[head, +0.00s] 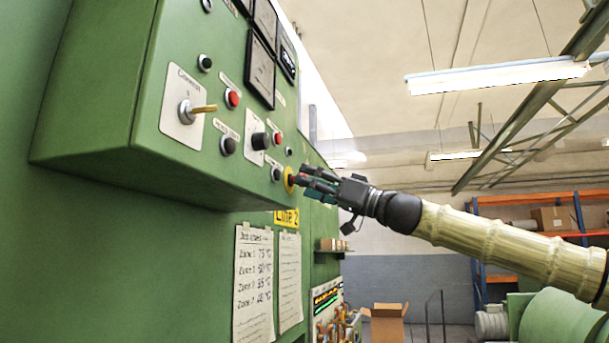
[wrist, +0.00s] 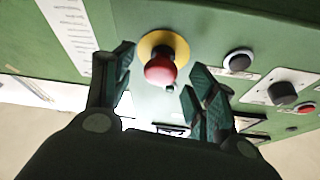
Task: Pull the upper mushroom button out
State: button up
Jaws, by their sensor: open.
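A red mushroom button (wrist: 160,69) on a yellow round plate (wrist: 164,47) shows in the wrist view, on the green panel. In the head view its yellow plate (head: 289,180) shows at the panel's lower right edge, with the red head mostly hidden by my fingers. My gripper (head: 309,181) is open at the button. In the wrist view my gripper (wrist: 158,88) has one finger on each side of the red head, with visible gaps. Only one mushroom button is clearly seen.
Close by on the green panel (head: 110,110) are a black button (wrist: 238,60), a dark selector knob (wrist: 283,93) and a small red button (wrist: 306,108). Paper sheets (head: 253,285) hang below. The space right of the panel is open.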

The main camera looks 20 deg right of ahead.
jog(key=shift+p+x, duration=0.3)
jog(key=shift+x, duration=0.8)
jog(key=shift+c, duration=0.2)
